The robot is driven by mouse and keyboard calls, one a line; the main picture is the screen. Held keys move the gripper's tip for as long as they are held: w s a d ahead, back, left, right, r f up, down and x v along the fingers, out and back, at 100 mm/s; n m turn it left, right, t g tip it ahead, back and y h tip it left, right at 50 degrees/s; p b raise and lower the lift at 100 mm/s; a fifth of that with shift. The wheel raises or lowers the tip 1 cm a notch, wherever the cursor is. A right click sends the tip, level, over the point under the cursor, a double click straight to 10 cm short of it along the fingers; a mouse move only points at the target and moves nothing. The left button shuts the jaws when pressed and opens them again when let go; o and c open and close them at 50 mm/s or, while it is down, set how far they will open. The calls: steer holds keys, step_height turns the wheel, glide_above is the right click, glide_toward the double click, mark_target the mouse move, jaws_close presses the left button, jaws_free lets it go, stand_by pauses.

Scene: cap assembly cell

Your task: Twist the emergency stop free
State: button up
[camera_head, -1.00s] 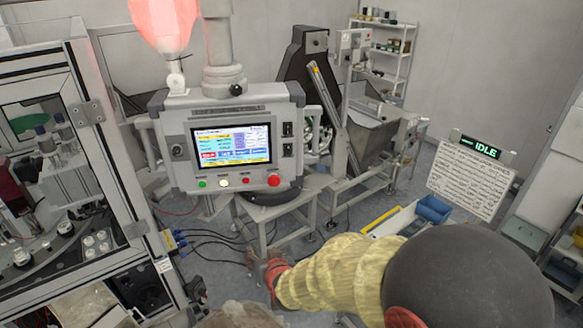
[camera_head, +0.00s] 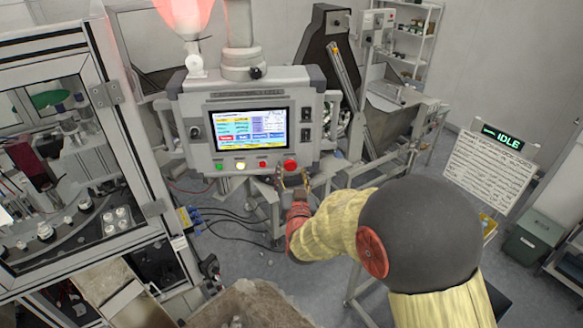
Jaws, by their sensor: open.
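The emergency stop (camera_head: 290,165) is a red mushroom button at the lower right of the grey control panel (camera_head: 190,146). My gripper (camera_head: 293,181) is open, with its two fingers pointing up just below the button. The fingertips look apart from each other, one toward each side of the button. I cannot tell whether they touch it. The panel's screen (camera_head: 250,129) is lit. A green button (camera_head: 219,167), a yellow-white button (camera_head: 240,165) and a smaller red button (camera_head: 262,164) sit in a row left of the emergency stop.
A framed machine enclosure (camera_head: 125,130) stands at the left. A red beacon (camera_head: 185,15) glows above the panel. Dark cables (camera_head: 225,222) lie on the floor below the panel. A grey hopper machine (camera_head: 395,125) stands behind.

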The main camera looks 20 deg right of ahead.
steer(key=shift+w+d, duration=0.15)
steer(key=shift+w, duration=0.75)
steer(key=shift+c, duration=1.1)
steer(key=c, duration=0.9)
steer(key=shift+c, duration=0.2)
